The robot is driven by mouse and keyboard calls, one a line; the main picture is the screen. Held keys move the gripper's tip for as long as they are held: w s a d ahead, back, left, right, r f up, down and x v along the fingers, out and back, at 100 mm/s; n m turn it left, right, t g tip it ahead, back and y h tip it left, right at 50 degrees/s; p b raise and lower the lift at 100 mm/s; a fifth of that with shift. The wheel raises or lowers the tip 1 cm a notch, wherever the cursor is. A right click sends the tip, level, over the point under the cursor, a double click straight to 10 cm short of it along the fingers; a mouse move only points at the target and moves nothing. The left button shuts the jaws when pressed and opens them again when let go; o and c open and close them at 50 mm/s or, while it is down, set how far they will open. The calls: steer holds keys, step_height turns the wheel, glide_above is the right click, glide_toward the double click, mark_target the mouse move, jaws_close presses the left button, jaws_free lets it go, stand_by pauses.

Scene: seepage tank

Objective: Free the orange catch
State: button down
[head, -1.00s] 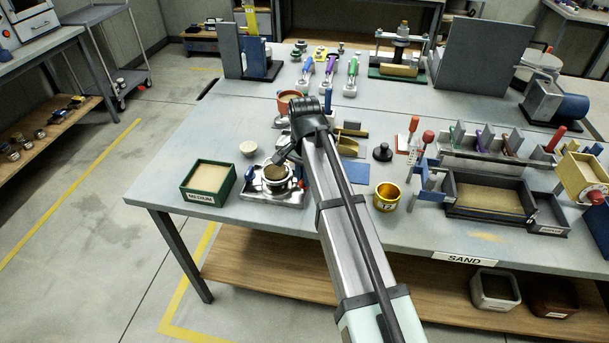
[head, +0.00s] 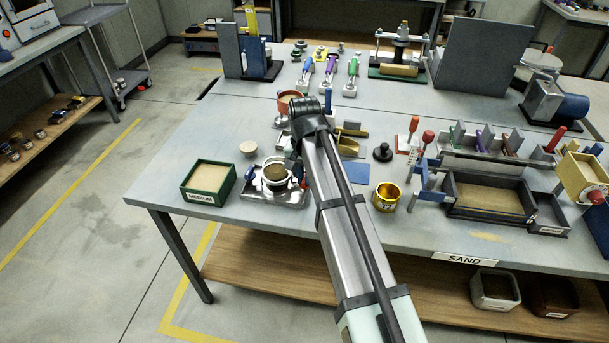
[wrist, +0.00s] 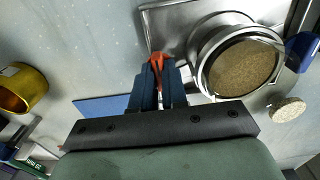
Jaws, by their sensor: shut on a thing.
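The orange catch (wrist: 157,74) shows in the wrist view between the blue fingertips of my gripper (wrist: 160,84), which is shut on it. The catch is beside the left side of a round metal cell (wrist: 200,60) filled with brown sand (wrist: 243,68). The cell stands on a shiny metal base (wrist: 160,22). A blue part (wrist: 302,47) sits at the cell's far right side. In the head view the cell's sand top (head: 276,172) and metal base (head: 262,198) show left of my arm. My fingertips and the catch are hidden there.
A pale porous disc (wrist: 287,110) lies close to the cell. A green-walled sand box (head: 200,198) stands to its left, a brass cup (head: 387,197) to the right.

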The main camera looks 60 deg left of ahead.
mark_target(304, 178)
steer(key=c, duration=1.2)
jaws_free()
steer(key=shift+o, duration=0.2)
step_height(304, 178, up, 14)
steer(key=shift+f, duration=0.1)
